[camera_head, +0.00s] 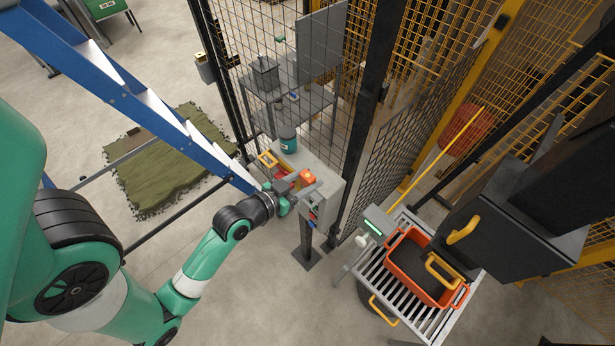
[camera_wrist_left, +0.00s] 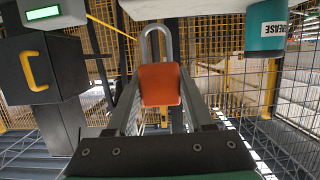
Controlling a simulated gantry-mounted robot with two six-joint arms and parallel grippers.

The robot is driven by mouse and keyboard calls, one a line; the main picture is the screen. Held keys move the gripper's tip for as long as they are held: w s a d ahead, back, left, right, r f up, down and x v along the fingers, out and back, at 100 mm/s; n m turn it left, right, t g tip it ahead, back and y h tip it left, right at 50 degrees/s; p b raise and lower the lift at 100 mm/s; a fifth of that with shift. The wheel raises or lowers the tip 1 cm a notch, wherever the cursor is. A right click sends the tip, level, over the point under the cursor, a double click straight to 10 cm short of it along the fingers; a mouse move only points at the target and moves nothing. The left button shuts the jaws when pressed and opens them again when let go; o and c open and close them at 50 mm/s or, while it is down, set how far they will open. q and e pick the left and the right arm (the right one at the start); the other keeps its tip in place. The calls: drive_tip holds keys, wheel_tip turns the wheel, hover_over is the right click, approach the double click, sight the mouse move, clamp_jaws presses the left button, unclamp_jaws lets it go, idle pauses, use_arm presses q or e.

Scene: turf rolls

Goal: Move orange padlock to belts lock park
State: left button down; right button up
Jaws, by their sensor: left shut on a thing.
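The orange padlock (camera_wrist_left: 160,85) sits between the fingers of my left gripper (camera_wrist_left: 162,104), with its grey shackle pointing up in the left wrist view. In the head view the left gripper (camera_head: 298,191) is at the top of a grey control box on a post, and the padlock (camera_head: 307,176) shows as a small orange patch at its fingers. The gripper is shut on the padlock. I cannot make out which spot is the belts lock park. My right gripper is not in view.
The grey control box (camera_head: 325,197) stands close to a black mesh fence (camera_head: 280,60). A teal grease tub (camera_head: 288,144) stands behind the gripper. A blue ladder (camera_head: 120,85) slants at left. An orange crate (camera_head: 407,262) lies on a roller conveyor (camera_head: 376,282) at right.

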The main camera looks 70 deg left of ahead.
use_arm(q)
drive_tip(key=shift+f+b, duration=0.75)
drive_tip(key=shift+f, duration=0.6)
drive_tip(key=shift+p, duration=0.35)
idle(0.4)
drive_tip(key=shift+f, duration=0.1)
drive_tip(key=shift+f+b, duration=0.35)
drive_tip(key=shift+b, duration=0.05)
drive_tip(key=shift+f+b, duration=1.85)
drive_tip(key=shift+f, duration=0.3)
drive_tip(key=shift+c, duration=1)
unclamp_jaws()
drive_tip(key=shift+r, duration=0.1)
